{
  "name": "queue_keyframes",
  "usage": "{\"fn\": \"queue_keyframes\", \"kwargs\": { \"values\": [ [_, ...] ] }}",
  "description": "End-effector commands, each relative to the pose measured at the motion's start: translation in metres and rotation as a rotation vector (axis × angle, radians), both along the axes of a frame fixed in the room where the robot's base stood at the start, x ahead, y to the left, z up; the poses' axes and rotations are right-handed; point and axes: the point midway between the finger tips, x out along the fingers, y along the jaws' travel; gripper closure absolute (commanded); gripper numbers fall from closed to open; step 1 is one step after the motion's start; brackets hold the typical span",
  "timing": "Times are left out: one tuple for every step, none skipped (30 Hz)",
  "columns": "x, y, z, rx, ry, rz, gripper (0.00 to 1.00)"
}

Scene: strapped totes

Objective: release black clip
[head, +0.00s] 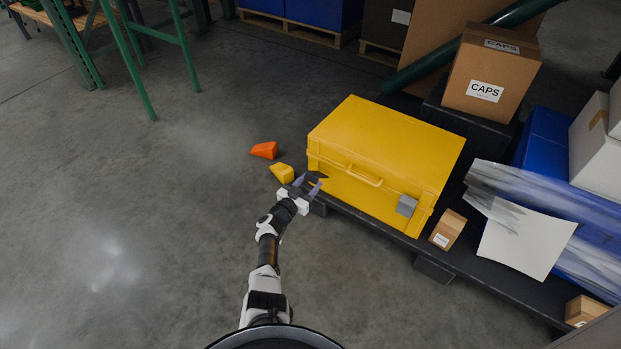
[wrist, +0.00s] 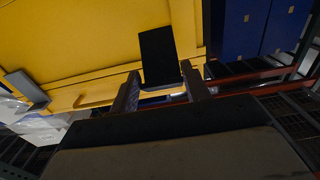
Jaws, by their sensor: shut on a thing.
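The yellow tote (head: 385,150) stands shut on a dark pallet, its front facing my arm. The black clip (wrist: 157,52) is a flat dark plate at the tote's left front in the head view. My gripper (head: 311,183) is at that corner, its fingers (wrist: 160,82) shut on the lower end of the clip. The fingers partly hide the clip, and I cannot tell whether it is still hooked. A grey clip (head: 407,205) sits on the right part of the front and also shows in the wrist view (wrist: 27,88). A handle (head: 362,176) lies between the clips.
A yellow block (head: 282,173) and an orange block (head: 264,150) lie on the floor left of the tote. A small carton (head: 447,229) and a white sheet (head: 526,246) are on the pallet at right. A CAPS box (head: 490,75) stands behind.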

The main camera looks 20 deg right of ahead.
Motion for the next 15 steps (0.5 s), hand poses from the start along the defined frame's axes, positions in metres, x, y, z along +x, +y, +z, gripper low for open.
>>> {"fn": "queue_keyframes", "kwargs": {
  "values": [
    [-0.002,0.002,-0.014,0.013,0.014,0.007,0.94],
    [-0.002,0.003,-0.015,0.014,0.013,0.007,0.94],
    [-0.003,0.003,-0.017,0.014,0.013,0.006,0.94],
    [-0.003,0.003,-0.018,0.014,0.013,0.005,0.94],
    [-0.003,0.003,-0.019,0.014,0.013,0.005,0.94],
    [-0.003,0.003,-0.021,0.014,0.012,0.004,0.94],
    [-0.003,0.003,-0.022,0.014,0.012,0.004,0.94],
    [-0.004,0.003,-0.022,0.014,0.012,0.004,0.94],
    [-0.004,0.003,-0.023,0.014,0.012,0.004,0.94],
    [-0.004,0.003,-0.024,0.014,0.012,0.004,0.94],
    [-0.004,0.003,-0.024,0.013,0.011,0.004,0.94],
    [-0.003,0.003,-0.024,0.013,0.011,0.004,0.94],
    [-0.003,0.003,-0.024,0.012,0.011,0.004,0.94],
    [-0.003,0.003,-0.024,0.013,0.01,0.004,0.94],
    [-0.003,0.003,-0.024,0.012,0.009,0.003,0.94]
  ]
}}
